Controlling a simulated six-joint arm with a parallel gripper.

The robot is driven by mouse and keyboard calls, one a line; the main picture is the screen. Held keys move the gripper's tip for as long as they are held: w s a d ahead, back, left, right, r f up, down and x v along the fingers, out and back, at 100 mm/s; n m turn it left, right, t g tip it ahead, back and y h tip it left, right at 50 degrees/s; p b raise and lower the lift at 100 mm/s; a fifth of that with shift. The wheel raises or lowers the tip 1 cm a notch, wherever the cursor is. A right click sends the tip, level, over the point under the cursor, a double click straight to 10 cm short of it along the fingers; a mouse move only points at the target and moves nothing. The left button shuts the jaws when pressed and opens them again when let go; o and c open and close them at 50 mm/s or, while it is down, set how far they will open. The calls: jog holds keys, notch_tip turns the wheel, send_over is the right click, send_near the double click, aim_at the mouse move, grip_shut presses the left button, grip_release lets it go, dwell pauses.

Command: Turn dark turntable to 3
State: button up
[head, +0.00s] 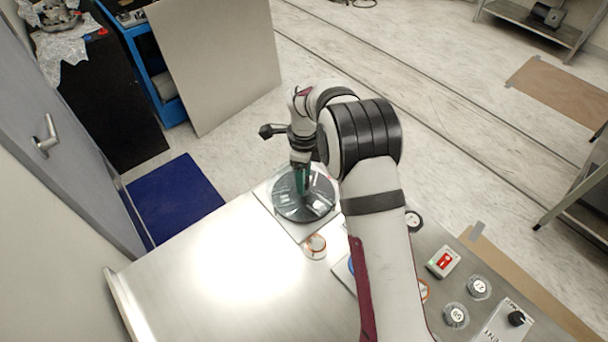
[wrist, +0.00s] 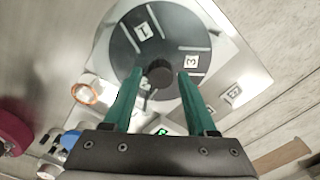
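The dark turntable (head: 289,207) is a round disc on a pale square plate at the table's far edge. In the wrist view the turntable (wrist: 122,52) shows a white "1" tile (wrist: 145,31) at its upper left, a white "3" tile (wrist: 191,61) at its right, pale radial bars and a dark central knob (wrist: 159,70). My gripper (head: 302,183) points down over the disc. In the wrist view its teal fingers (wrist: 160,76) are apart, one on each side of the knob. I cannot tell whether they touch it.
A clear round piece with an orange rim (head: 315,246) lies close in front of the plate. A red switch (head: 444,261), numbered round pieces (head: 478,287) and a box with a black knob (head: 516,318) stand at the right. The table's left side is clear.

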grip_shut()
dwell(1.1)
